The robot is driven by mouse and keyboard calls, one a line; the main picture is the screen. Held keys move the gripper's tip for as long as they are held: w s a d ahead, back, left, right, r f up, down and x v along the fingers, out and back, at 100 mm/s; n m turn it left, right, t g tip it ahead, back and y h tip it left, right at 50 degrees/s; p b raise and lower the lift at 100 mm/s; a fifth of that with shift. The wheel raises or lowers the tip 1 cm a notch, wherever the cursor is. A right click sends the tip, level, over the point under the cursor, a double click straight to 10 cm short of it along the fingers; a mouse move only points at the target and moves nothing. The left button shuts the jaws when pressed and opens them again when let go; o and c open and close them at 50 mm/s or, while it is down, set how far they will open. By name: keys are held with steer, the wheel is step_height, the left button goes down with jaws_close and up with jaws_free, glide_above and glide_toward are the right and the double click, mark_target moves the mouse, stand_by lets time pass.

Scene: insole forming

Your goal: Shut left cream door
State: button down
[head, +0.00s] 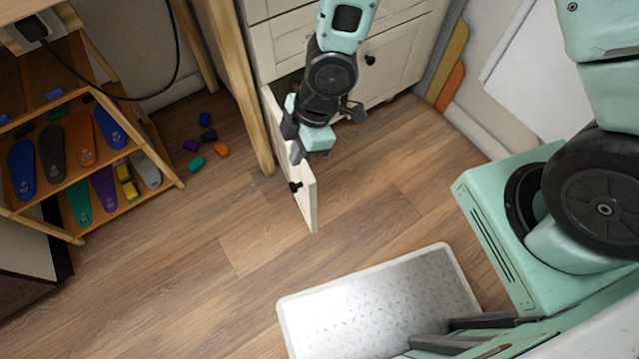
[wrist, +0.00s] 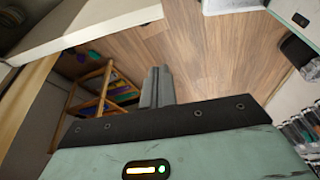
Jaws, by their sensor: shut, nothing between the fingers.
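The left cream door (head: 306,204) of the cabinet stands wide open, sticking out into the room, with its dark knob (head: 295,187) on the face turned to the left. A cream panel, seemingly this door, fills the top left of the wrist view (wrist: 92,25). My gripper (head: 297,152) is at the door's upper edge in the head view and covers part of it. I cannot tell whether it touches the door. The fingers are together and empty in the wrist view (wrist: 157,72). My wrist hides much of the cabinet opening.
The cabinet's right cream door (head: 400,55) is shut. A wooden rack (head: 165,178) with coloured insoles stands at the left, with several small coloured blocks (head: 195,163) on the floor beside it. A white-rimmed mat (head: 375,305) lies in front.

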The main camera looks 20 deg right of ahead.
mark_target(304, 178)
steer(key=b+x, duration=0.4)
steer(key=x, duration=0.7)
steer(key=shift+w+d, duration=0.15)
steer(key=shift+d, duration=1.95)
